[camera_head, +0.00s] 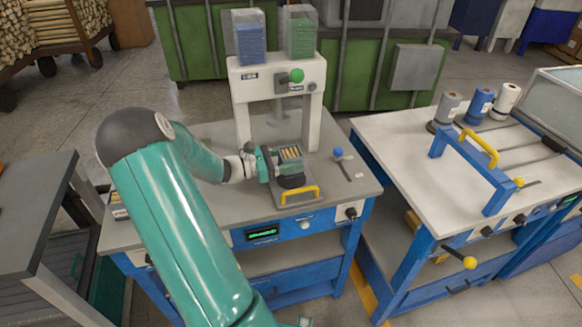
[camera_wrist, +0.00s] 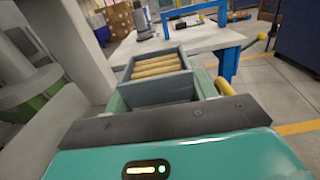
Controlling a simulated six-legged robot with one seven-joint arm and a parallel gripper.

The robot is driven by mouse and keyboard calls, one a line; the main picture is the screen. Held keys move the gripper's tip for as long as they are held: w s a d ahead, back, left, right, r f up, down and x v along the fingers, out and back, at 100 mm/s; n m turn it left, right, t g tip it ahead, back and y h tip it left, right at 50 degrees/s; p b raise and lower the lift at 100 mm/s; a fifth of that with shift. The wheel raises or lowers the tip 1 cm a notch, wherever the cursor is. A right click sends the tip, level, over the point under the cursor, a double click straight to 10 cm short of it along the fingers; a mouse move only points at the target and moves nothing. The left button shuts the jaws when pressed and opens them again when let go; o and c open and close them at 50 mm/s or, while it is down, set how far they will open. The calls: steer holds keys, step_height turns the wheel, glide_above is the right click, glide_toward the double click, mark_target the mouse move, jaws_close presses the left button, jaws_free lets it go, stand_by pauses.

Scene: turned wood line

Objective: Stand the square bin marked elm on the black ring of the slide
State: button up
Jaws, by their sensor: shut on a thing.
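The square bin (camera_head: 289,154) is a small grey open box with turned wooden pieces lying in it. It also shows upright in the wrist view (camera_wrist: 160,92). No elm mark can be read on it. My gripper (camera_head: 277,163) is shut on the bin, coming from the left. The black ring (camera_head: 291,181) shows directly below the bin, partly hidden by it. The slide (camera_head: 283,201) is a grey plate under the ring with a yellow handle at its front. I cannot tell whether the bin touches the ring or hangs just above it.
A white press frame (camera_head: 241,110) with blue and green hoppers stands right behind the bin. A blue-knobbed lever (camera_head: 338,153) is to the right. A second bench (camera_head: 395,140) holds a blue bridge with a yellow handle and several spools. The bench (camera_head: 225,208) left of the slide is clear.

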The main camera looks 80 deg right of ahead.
steer(key=f, duration=0.3)
steer(key=shift+s+d+f, duration=0.2)
steer(key=shift+d+f, duration=0.05)
steer(key=shift+f, duration=0.1)
steer(key=shift+s, duration=0.1)
steer(key=shift+f, duration=0.1)
steer(key=o, duration=1.1)
steer(key=shift+c, duration=0.2)
steer(key=shift+w, duration=0.25)
steer(key=v, duration=0.7)
steer(key=shift+a, duration=0.1)
steer(key=shift+w, duration=0.1)
